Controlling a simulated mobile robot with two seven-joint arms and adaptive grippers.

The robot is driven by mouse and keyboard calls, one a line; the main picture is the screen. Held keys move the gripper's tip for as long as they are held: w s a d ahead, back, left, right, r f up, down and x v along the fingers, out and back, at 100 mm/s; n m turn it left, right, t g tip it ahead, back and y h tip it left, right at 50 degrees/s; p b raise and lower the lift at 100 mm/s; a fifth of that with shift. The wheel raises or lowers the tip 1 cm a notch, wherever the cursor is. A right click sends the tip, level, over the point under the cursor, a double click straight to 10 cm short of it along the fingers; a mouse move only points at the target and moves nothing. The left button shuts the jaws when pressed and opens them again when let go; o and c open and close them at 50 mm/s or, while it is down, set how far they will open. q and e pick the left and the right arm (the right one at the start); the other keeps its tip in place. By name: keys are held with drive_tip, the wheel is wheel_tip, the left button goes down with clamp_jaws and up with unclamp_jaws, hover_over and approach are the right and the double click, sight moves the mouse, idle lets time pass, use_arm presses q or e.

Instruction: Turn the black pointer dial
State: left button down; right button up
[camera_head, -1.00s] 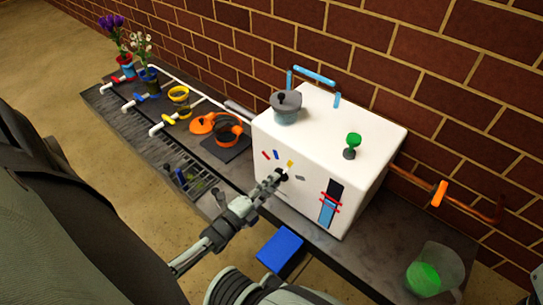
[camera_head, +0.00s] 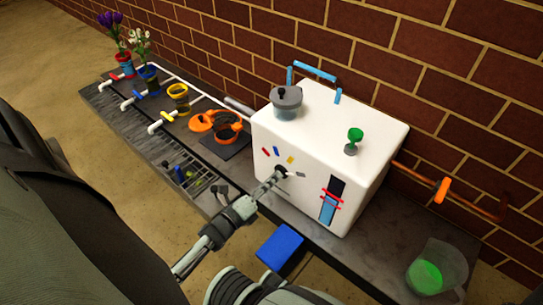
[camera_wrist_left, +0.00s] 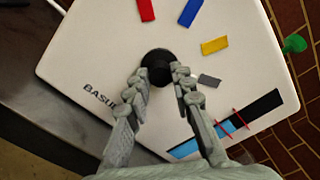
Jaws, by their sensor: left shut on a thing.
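The black pointer dial (camera_wrist_left: 157,66) sits on the front face of the white box (camera_head: 325,128). Red, blue, yellow and grey marks lie in an arc around it. My left gripper (camera_head: 279,174) reaches the dial from the front. In the left wrist view its two fingers (camera_wrist_left: 160,76) are shut on the dial, one on each side. The fingers hide part of the dial, and I cannot tell which mark its pointer faces. My right gripper is not in view.
On the box top stand a grey lidded pot (camera_head: 286,102) and a green knob (camera_head: 355,135). A blue-and-black gauge (camera_head: 332,200) is right of the dial. A blue block (camera_head: 281,248) is below the bench edge. A clear jug with green contents (camera_head: 437,270) stands at the right.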

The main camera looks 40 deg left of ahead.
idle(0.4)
use_arm(q)
drive_tip(key=c, duration=1.3)
unclamp_jaws()
drive_tip(key=s, duration=1.2)
drive_tip(key=shift+a, duration=0.45)
